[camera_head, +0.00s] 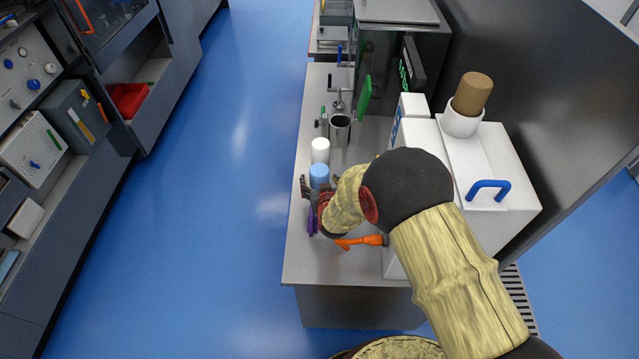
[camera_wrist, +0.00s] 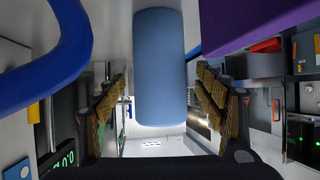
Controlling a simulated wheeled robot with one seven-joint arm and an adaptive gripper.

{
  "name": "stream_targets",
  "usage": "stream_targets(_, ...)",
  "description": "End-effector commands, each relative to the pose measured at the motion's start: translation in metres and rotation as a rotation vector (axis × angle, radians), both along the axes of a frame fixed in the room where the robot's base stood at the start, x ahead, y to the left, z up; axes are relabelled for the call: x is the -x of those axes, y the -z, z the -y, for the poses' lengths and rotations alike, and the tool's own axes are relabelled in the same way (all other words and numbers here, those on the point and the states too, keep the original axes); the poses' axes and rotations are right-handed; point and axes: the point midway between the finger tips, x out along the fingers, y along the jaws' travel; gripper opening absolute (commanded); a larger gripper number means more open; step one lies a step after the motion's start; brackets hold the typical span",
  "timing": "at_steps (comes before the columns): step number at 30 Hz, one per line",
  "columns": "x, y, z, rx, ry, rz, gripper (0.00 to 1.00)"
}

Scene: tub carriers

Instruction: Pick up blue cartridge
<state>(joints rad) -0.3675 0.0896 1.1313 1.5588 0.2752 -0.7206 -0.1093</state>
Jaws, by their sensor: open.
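The blue cartridge (camera_head: 319,172) is a light blue cylinder standing upright near the left edge of the grey bench. My gripper (camera_head: 316,192) is low over the bench, right at the cartridge, and partly hides its lower part. In the wrist view the cartridge (camera_wrist: 158,65) fills the middle, between the two ridged fingers of my gripper (camera_wrist: 158,95). The fingers are open, one on each side, with a visible gap on both sides. I cannot tell exactly how deep the cartridge sits between them.
A white cylinder (camera_head: 320,150) stands just behind the cartridge, with a metal cup (camera_head: 340,130) beyond. A purple object (camera_head: 312,222) is close in front. An orange-handled tool (camera_head: 362,241) lies to the right. A white box (camera_head: 495,225) with a blue handle (camera_head: 489,188) stands right.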

Motion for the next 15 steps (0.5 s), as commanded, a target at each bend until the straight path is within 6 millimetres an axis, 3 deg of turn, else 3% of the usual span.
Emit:
stream_targets(4, -0.0113, 0.0090, -0.0019, 0.000, 0.000, -0.003, 0.71)
stream_targets(11, -0.0134, 0.0086, -0.0024, 0.000, -0.001, -0.002, 0.71)
stream_targets(15, -0.0133, 0.0084, -0.0024, 0.000, -0.001, -0.002, 0.64)
